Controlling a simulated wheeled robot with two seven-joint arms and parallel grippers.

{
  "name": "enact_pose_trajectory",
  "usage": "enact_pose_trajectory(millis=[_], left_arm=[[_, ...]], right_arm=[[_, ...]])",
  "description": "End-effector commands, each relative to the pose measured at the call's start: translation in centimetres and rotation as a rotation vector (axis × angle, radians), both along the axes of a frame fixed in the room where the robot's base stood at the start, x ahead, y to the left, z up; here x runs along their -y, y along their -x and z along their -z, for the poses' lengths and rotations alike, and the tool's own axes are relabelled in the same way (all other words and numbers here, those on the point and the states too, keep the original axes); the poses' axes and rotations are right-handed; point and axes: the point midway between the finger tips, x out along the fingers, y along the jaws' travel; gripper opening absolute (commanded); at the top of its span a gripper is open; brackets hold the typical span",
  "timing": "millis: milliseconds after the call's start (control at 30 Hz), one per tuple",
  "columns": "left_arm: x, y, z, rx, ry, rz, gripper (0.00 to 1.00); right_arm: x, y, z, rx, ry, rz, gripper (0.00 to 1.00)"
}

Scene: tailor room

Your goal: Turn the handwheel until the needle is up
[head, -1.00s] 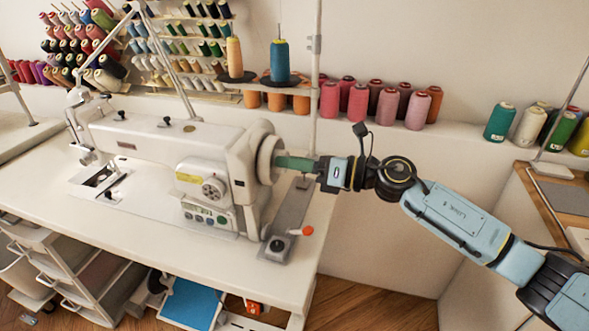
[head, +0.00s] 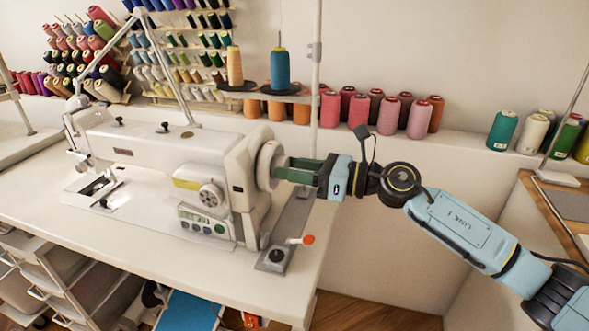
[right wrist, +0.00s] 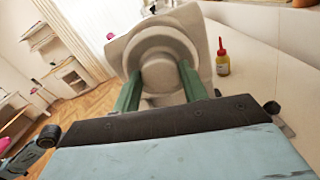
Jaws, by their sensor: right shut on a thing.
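The white sewing machine (head: 165,155) stands on its table, with its round handwheel (head: 268,166) on the right end. My right gripper (head: 284,170) reaches in from the right, its green fingers against the wheel. In the right wrist view the two fingers lie on either side of the handwheel's raised hub (right wrist: 163,72), and the gripper is shut on it. The needle is too small to make out at the machine's left end, above the metal plate (head: 97,187). My left gripper is not in view.
A thread stand pole (head: 316,90) rises just behind my right gripper. Thread cones (head: 417,119) line the ledge behind.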

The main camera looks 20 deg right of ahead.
Motion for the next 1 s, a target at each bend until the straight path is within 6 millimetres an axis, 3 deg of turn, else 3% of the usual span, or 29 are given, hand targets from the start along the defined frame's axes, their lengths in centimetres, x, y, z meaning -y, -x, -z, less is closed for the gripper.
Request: enact_pose_trajectory(millis=[167,200,333,667,833,1000], left_arm=[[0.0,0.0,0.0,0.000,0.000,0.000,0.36],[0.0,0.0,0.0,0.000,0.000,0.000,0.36],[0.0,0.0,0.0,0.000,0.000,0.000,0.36],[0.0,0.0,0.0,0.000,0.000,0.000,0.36],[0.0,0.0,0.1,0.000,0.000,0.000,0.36],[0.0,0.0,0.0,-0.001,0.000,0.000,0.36]], right_arm=[[0.0,0.0,0.1,-0.002,0.002,-0.001,0.20],[0.0,0.0,0.1,-0.002,0.002,-0.001,0.48],[0.0,0.0,0.1,-0.002,0.001,0.000,0.65],[0.2,0.1,0.1,-0.003,0.001,0.001,0.65],[2.0,1.3,0.2,-0.005,0.003,0.001,0.65],[5.0,3.4,0.3,-0.006,0.004,0.001,0.65]])
